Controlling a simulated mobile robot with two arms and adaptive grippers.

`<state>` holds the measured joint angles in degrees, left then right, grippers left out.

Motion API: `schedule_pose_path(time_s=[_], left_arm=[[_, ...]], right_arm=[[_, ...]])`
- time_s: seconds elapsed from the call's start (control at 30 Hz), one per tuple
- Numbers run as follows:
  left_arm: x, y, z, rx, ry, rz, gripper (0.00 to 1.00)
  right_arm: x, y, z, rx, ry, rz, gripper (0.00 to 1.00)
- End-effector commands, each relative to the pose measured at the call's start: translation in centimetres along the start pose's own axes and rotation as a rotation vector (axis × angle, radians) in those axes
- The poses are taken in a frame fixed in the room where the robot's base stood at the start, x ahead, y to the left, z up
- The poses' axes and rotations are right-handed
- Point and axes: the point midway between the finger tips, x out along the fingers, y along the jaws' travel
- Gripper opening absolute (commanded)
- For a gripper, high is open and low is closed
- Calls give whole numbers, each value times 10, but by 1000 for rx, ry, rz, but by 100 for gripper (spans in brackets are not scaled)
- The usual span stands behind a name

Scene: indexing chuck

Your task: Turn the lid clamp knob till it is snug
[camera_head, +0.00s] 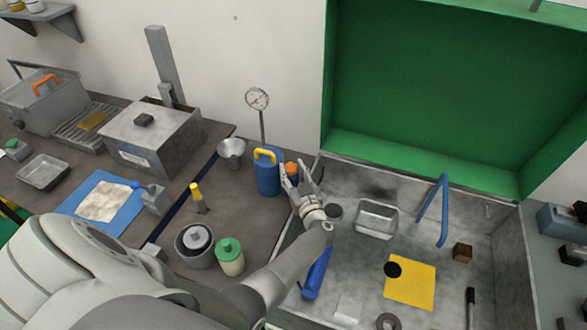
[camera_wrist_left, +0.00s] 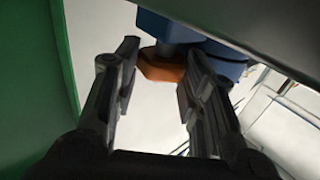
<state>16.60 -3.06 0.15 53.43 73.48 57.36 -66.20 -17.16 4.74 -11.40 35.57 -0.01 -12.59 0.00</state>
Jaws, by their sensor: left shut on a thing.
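An orange knob (camera_head: 291,168) is on the right side of a blue canister (camera_head: 267,178) with a yellow handle, at the left edge of the grey basin. My left gripper (camera_head: 298,174) reaches up to the knob, its fingers shut on the knob's sides. In the left wrist view the orange knob (camera_wrist_left: 160,65) shows at the fingertips (camera_wrist_left: 158,72), with the blue canister (camera_wrist_left: 218,55) behind it. The fingers hide part of the knob in the head view. How tight the knob is cannot be seen. My right gripper is not in view.
A dial gauge (camera_head: 257,99) on a stem stands behind the canister, with a metal cup (camera_head: 231,152) to its left. A green panel (camera_head: 450,95) rises behind the basin. The basin holds a metal tray (camera_head: 376,219), a blue frame (camera_head: 433,208) and a yellow sheet (camera_head: 411,285).

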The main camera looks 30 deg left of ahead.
Motion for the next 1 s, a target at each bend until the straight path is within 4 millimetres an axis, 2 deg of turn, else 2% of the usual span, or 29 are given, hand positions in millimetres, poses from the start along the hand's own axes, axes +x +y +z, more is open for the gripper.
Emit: schedule_pose_path(time_s=[0.17, 0.2, 0.33, 0.8, 1.0], left_arm=[[1, 0, 0, -2, 1, -1, 15], [0, 0, 0, -2, 1, -2, 40], [0, 0, 0, -1, 1, -2, 56], [0, 0, 0, -1, 0, -3, 58], [1, 2, 4, -4, 3, -51, 58]], right_arm=[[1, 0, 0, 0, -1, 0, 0], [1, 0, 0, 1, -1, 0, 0], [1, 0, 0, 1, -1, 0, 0], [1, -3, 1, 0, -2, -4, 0], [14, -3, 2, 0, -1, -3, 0]])
